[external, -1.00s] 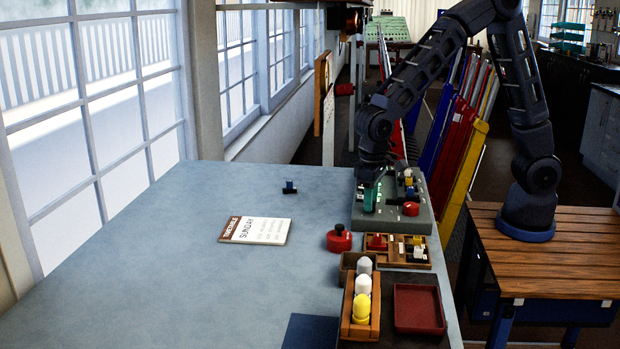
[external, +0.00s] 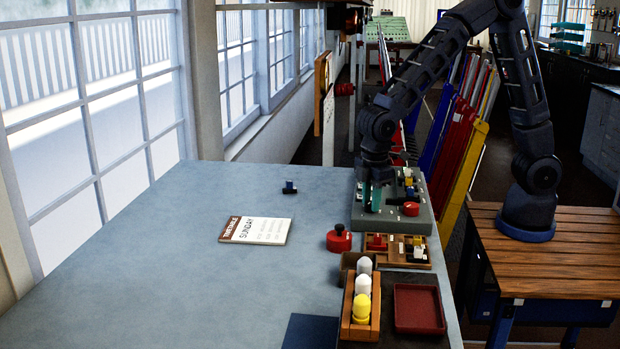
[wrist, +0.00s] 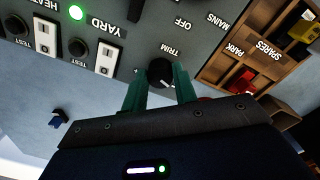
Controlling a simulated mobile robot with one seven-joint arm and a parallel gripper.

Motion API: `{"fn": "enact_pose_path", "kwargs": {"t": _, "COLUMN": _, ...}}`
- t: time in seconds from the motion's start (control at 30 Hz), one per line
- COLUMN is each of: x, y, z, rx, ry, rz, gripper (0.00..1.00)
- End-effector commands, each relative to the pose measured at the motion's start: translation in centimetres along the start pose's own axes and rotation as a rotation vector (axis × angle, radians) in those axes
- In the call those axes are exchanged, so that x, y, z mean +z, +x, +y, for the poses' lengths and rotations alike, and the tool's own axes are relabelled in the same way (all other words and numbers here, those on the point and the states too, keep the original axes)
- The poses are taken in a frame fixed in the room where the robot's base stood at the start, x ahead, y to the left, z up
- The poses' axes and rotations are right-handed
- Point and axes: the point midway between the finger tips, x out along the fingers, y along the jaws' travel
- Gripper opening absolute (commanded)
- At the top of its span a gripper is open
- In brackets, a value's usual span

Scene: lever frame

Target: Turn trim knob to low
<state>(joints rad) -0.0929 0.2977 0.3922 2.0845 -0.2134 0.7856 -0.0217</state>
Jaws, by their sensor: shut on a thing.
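The trim knob (wrist: 160,72) is a round black knob beside the TRIM label in the wrist view, on the grey control panel (wrist: 205,48). My gripper (wrist: 161,88) has its two green fingers shut on the knob, one on each side. In the external view my gripper (external: 370,200) reaches down to the left part of the panel (external: 400,222); the knob is hidden there. I cannot read the knob's setting or see a low mark.
The panel also carries a red knob (external: 411,209) and a lit green lamp (wrist: 77,13). In front are a red round object (external: 339,239), a wooden spares tray (wrist: 232,82) and a dark red tray (external: 418,308). The table's left side is mostly clear.

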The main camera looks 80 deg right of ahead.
Motion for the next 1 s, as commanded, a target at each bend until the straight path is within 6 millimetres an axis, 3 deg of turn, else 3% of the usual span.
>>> {"fn": "enact_pose_path", "kwargs": {"t": 0.6, "x": 0.04, "y": -0.04, "z": 0.21, "rx": 0.001, "ry": -0.564, "rz": 0.022, "gripper": 0.05}}
{"fn": "enact_pose_path", "kwargs": {"t": 1.0, "x": 0.01, "y": -0.03, "z": 0.25, "rx": 0.001, "ry": -0.785, "rz": 0.031, "gripper": 0.05}}
